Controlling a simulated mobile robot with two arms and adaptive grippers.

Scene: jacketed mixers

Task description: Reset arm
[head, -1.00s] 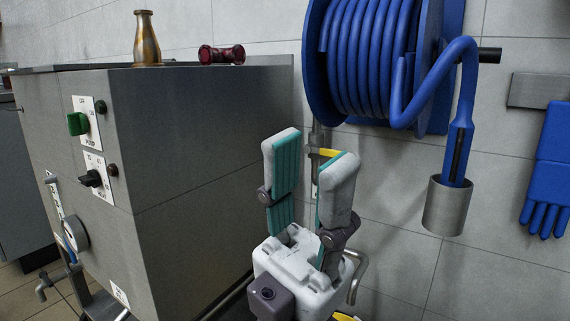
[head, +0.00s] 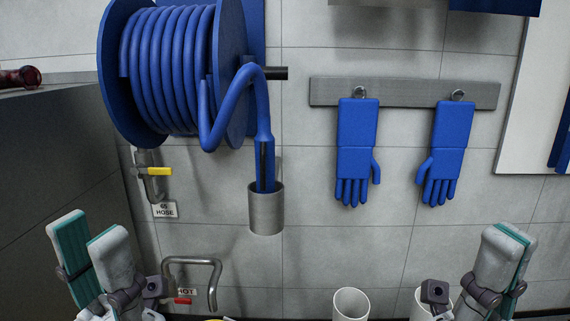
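My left gripper (head: 92,245) is at the lower left of the head view, fingers pointing up. Its two pale fingers with teal pads stand apart with nothing visible between them. It is in front of the wall, below the hose reel. My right gripper (head: 508,255) is at the lower right, also pointing up. Its fingers overlap from this angle, so I cannot tell its opening. No object shows in it. Both arms are mostly cut off by the bottom edge.
A blue hose reel (head: 170,70) hangs on the wall, its nozzle end in a metal cup (head: 266,210). A yellow-handled valve (head: 153,171) and a bent pipe (head: 192,261) are below. Blue gloves (head: 357,140) hang from a rail (head: 405,93). A grey cabinet (head: 55,160) stands left.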

